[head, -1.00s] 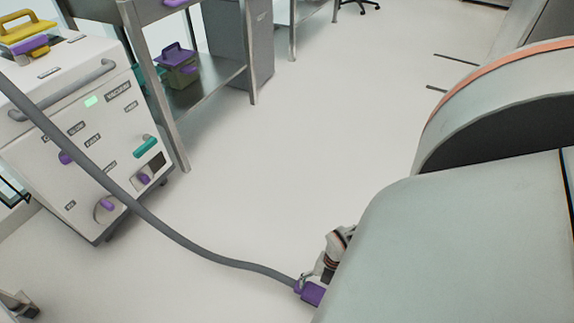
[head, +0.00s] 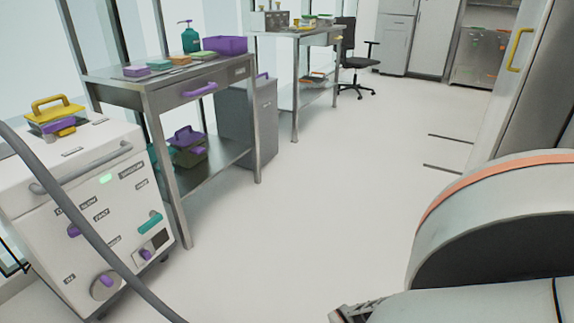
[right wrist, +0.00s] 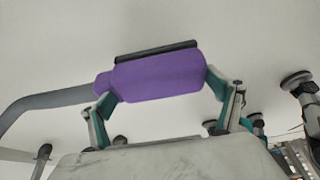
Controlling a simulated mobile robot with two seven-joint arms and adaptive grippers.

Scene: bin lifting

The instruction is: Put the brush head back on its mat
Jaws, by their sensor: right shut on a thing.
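The purple brush head (right wrist: 158,78), with a dark strip along its far edge, is between the fingers of my right gripper (right wrist: 160,95) in the right wrist view. The gripper is shut on it. A grey hose (right wrist: 55,103) runs from its left end. In the head view the hose (head: 97,243) crosses in front of a white machine (head: 75,215) and leaves at the bottom edge. The brush head is outside the head view. I cannot pick out its mat in either view. My left gripper does not show.
A steel table (head: 150,95) with coloured blocks, a teal bottle (head: 190,37) and a purple tray (head: 225,44) stands behind the machine. A second table (head: 300,38) and a black chair (head: 352,55) stand farther back. The middle floor (head: 310,180) is clear.

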